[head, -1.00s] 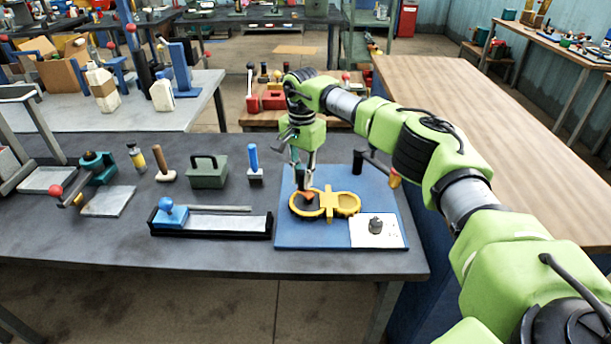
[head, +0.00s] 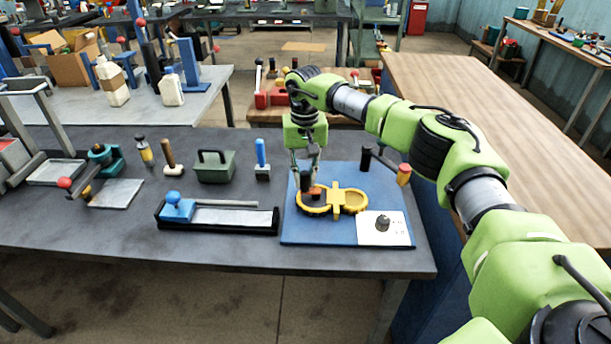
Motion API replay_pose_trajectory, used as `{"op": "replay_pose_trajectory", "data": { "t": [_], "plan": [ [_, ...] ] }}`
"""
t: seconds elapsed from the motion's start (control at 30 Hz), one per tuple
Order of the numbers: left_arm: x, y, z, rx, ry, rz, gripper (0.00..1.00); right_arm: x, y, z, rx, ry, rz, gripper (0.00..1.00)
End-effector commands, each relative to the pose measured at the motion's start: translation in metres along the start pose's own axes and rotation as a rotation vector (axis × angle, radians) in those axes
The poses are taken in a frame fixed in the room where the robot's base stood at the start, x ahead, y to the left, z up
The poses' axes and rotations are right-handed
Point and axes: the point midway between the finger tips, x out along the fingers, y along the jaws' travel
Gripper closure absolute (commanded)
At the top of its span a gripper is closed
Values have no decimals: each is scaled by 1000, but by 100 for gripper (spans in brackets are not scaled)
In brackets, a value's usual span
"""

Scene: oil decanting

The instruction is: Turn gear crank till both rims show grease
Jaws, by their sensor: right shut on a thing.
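The yellow gear piece (head: 335,209) lies on a blue board (head: 350,234) at the right of the dark bench. It has two round rims side by side, joined in the middle. My right gripper (head: 306,180) points down over the left rim. It is shut on a dark upright crank handle (head: 306,189), with an orange-red part (head: 316,191) beside it. The gripper and handle hide part of the left rim. Grease on the rims is too small to tell. My left gripper is not in view.
A white plate with a dark knob (head: 383,223) is at the board's front right. A black tray (head: 250,229) lies left, near a green handled block (head: 215,170).

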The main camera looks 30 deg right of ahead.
Motion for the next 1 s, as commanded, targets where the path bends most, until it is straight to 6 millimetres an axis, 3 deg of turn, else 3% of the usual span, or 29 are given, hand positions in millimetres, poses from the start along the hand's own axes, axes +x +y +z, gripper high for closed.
{"op": "replay_pose_trajectory", "data": {
  "t": [0.67,0.7,0.77,1.0],
  "plan": [
    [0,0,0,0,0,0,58,-1,-1,1,-66,3,-1,100],
    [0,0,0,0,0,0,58,-1,-1,1,-65,3,-2,78],
    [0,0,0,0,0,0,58,-1,-1,1,-65,2,-1,66],
    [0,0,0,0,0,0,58,0,0,2,-65,1,0,66]
  ]
}}
